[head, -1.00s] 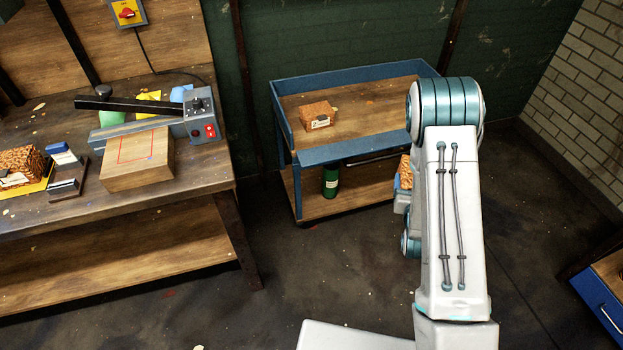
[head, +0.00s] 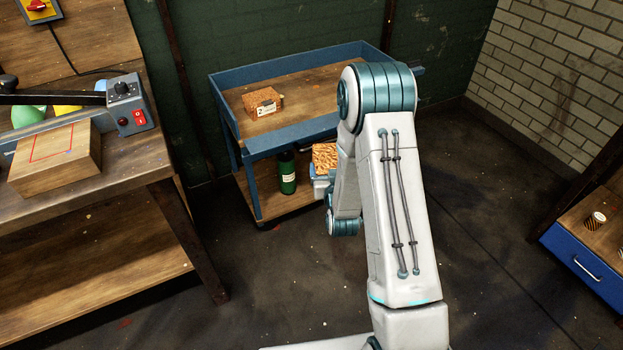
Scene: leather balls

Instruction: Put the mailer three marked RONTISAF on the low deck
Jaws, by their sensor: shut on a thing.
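A mailer (head: 325,157) with an orange-brown patterned face is held in my gripper (head: 321,178); no marking can be read on it from here. My gripper is shut on it, with the fingers mostly hidden by my own arm. The low deck (head: 262,207) is the wooden lower shelf of the blue cart. The held mailer appears in front of the right part of that deck; I cannot tell its exact height or whether it touches anything.
A green bottle (head: 287,172) stands on the low deck, left of the held mailer. Another patterned mailer (head: 263,103) with a "2" label lies on the upper deck (head: 312,92). A workbench (head: 150,165) stands left and a blue drawer unit (head: 585,262) right.

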